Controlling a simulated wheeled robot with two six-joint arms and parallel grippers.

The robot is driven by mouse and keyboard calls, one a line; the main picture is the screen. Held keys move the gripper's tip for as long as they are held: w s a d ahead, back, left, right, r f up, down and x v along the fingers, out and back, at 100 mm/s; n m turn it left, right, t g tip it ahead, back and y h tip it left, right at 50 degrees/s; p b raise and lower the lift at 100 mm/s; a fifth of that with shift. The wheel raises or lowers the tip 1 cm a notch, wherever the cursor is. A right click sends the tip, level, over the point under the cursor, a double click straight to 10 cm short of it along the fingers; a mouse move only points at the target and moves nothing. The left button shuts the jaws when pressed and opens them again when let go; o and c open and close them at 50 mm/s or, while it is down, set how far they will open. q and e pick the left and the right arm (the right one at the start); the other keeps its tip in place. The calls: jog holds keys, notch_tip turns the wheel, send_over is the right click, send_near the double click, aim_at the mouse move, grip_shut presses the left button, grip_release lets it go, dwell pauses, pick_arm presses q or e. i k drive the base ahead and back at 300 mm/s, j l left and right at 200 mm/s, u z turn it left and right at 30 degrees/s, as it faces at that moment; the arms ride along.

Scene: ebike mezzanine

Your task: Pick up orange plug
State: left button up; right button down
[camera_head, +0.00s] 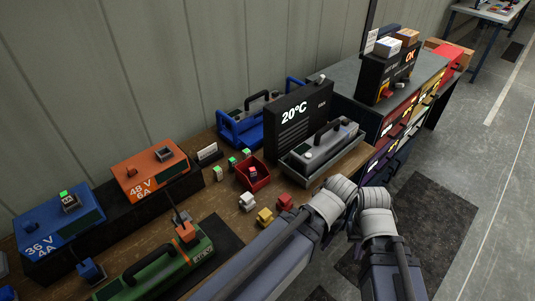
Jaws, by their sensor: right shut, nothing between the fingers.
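A small orange plug (186,231) with a dark upright stalk sits at the right end of the green battery pack (150,270), in the lower left of the head view. It appears to rest on the pack. Grey links of my arm come in from the bottom, bend at the centre right and run down towards the lower left, to the right of the plug and apart from it. I see no gripper fingers at the plug; neither gripper's fingertips show in this view.
An orange charger (150,172) and a blue charger (58,219) stand along the wall. A red bin (253,175), white block (247,201), yellow block (265,217) and red block (285,202) sit mid-bench. A black 20°C unit (299,120) and grey battery (322,148) stand farther back.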

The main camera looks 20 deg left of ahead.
aim_at(188, 236)
jog(key=k+j+u, duration=0.75)
jog(key=j, duration=0.3)
jog(key=k+l, duration=0.05)
jog(key=k, duration=0.05)
